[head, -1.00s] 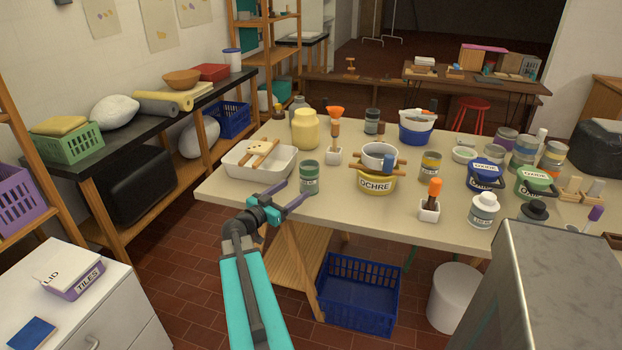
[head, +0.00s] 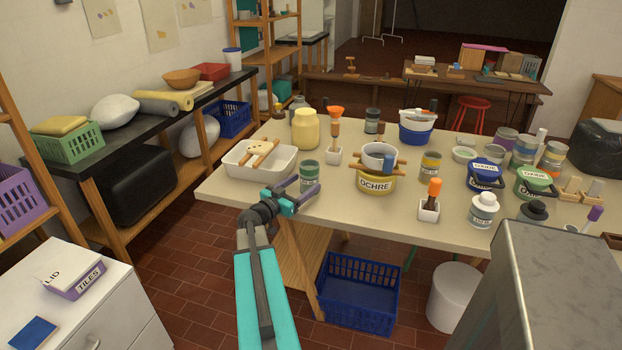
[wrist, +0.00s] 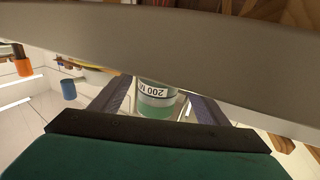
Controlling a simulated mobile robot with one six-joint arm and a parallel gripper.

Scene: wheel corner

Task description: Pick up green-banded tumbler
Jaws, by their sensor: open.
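The green-banded tumbler (head: 309,172) stands upright near the front edge of the table, right of the white tray. In the wrist view the tumbler (wrist: 155,106) shows a green band and a white label reading 200 ML. My gripper (head: 304,184) is open at the tumbler's near side, low by the table edge. In the wrist view its two fingers (wrist: 160,104) lie left and right of the tumbler, with a gap visible. I cannot tell how far the fingers reach around it. The tumbler's lower part is partly hidden by the gripper in the head view.
The white tray (head: 238,170) with a wooden piece stands close on the left. The ochre tub (head: 376,184) with a pan on top is to the right. The table's front edge (head: 400,232) is just below my gripper.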

